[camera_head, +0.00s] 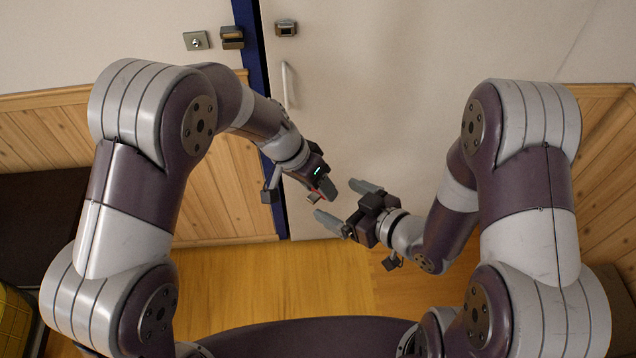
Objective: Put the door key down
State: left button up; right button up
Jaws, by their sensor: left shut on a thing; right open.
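My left gripper (327,190) is in front of the pale door (370,110), low and right of its handle. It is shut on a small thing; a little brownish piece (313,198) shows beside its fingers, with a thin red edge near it. This may be the door key, but it is too small and too hidden to be sure. My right gripper (346,203) is just to the right, with its two fingers spread wide and nothing seen between them. The fingertips of both grippers appear close together.
The door has a long upright handle (289,85) and a latch piece (286,28). Left of the dark blue frame edge (250,22) are another latch piece (232,38) and a lock plate (196,40). Wood panelling (225,190) lines the wall. The wooden floor (270,285) is clear below.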

pick_arm(q)
jog(key=shift+s, duration=0.1)
jog(key=shift+c, duration=0.5)
grip_shut()
pick_arm(e)
jog(key=v, duration=0.5)
jog(key=w+d+r+m+g+h, duration=0.2)
jog(key=w+d+r+h, duration=0.15)
jog(key=w+h, duration=0.4)
pick_arm(q)
jog(key=shift+w, duration=0.35)
jog(key=shift+w+d+f, duration=0.15)
jog(key=shift+w+f, duration=0.05)
jog(key=shift+w, duration=0.05)
jog(key=w+a+f+n+t, duration=0.1)
jog(key=a+f+n, duration=0.3)
jog(key=a, duration=0.7)
jog(key=a+f+n+t+y, duration=0.1)
jog(key=a+f+n, duration=0.3)
jog(key=a, duration=0.8)
jog(key=shift+w+a+f+t, duration=0.3)
jog(key=shift+w+f+t, duration=0.15)
jog(key=shift+t, duration=0.15)
pick_arm(e)
jog(key=s+d+f+m+g+h, duration=0.1)
jog(key=s+m+g, duration=0.4)
jog(key=s, duration=0.5)
jog(key=shift+s+d+f+m+g, duration=0.4)
jog(key=shift+d+f+g, duration=0.35)
jog(key=shift+d+g, duration=0.3)
